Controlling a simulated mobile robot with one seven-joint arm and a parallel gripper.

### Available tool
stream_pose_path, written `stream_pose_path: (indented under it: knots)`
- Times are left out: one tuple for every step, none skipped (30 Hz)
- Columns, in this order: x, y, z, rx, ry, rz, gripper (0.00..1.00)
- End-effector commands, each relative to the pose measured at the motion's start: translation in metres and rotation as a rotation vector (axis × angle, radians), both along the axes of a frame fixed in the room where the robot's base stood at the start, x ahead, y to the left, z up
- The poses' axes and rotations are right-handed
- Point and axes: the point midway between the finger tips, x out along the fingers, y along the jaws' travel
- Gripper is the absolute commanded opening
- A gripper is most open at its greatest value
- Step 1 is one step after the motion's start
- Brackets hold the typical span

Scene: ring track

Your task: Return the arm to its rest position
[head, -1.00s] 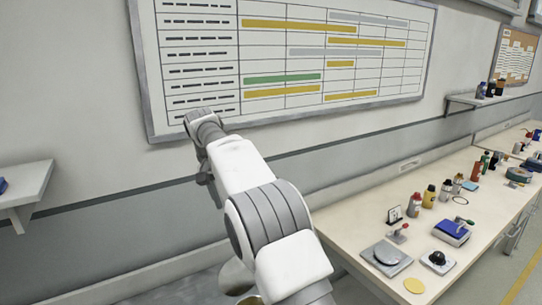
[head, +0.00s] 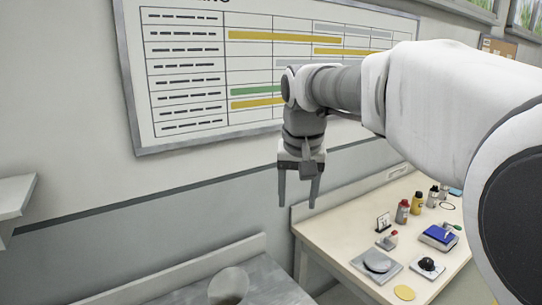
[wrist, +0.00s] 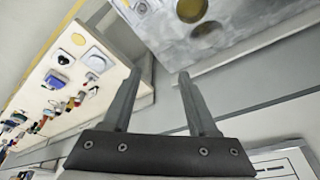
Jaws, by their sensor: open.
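My gripper (head: 298,184) hangs fingers down in front of the wall in the head view, below the lower edge of the whiteboard chart. Its two fingers are apart with nothing between them. In the wrist view the open fingers (wrist: 158,88) reach up the picture, also empty. My arm reaches in from the right of the head view, and its white links cover part of the chart and the right side of the bench.
A bench (head: 330,222) at lower right holds a grey scale (head: 376,262), a blue device (head: 438,237), a yellow disc (head: 404,292) and several bottles. A grey worktop (head: 262,280) with a round metal item (head: 229,286) is at bottom centre. A wall shelf (head: 15,195) juts out at left.

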Motion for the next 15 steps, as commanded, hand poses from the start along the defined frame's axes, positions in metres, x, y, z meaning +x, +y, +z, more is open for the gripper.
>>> stream_pose_path:
  knots:
    - [-0.013, -0.008, 0.002, 0.006, -0.012, 0.002, 0.59]
    - [-0.019, -0.013, 0.003, 0.007, -0.017, 0.005, 0.59]
    - [-0.029, -0.018, 0.003, 0.01, -0.023, 0.009, 0.59]
    - [-0.035, -0.022, 0.003, 0.01, -0.029, 0.012, 0.59]
    - [-0.042, -0.026, 0.002, 0.012, -0.036, 0.015, 0.59]
    - [-0.052, -0.03, 0.001, 0.013, -0.042, 0.019, 0.59]
    - [-0.058, -0.034, 0.001, 0.014, -0.049, 0.022, 0.59]
    - [-0.065, -0.037, 0.0, 0.014, -0.056, 0.025, 0.59]
    - [-0.075, -0.042, -0.002, 0.014, -0.063, 0.028, 0.59]
    - [-0.082, -0.045, -0.003, 0.014, -0.07, 0.032, 0.59]
    - [-0.089, -0.048, -0.005, 0.014, -0.076, 0.035, 0.59]
    - [-0.099, -0.052, -0.007, 0.013, -0.084, 0.038, 0.59]
    - [-0.106, -0.054, -0.009, 0.012, -0.09, 0.042, 0.59]
    - [-0.113, -0.057, -0.011, 0.011, -0.097, 0.045, 0.59]
    - [-0.122, -0.06, -0.015, 0.009, -0.104, 0.047, 0.59]
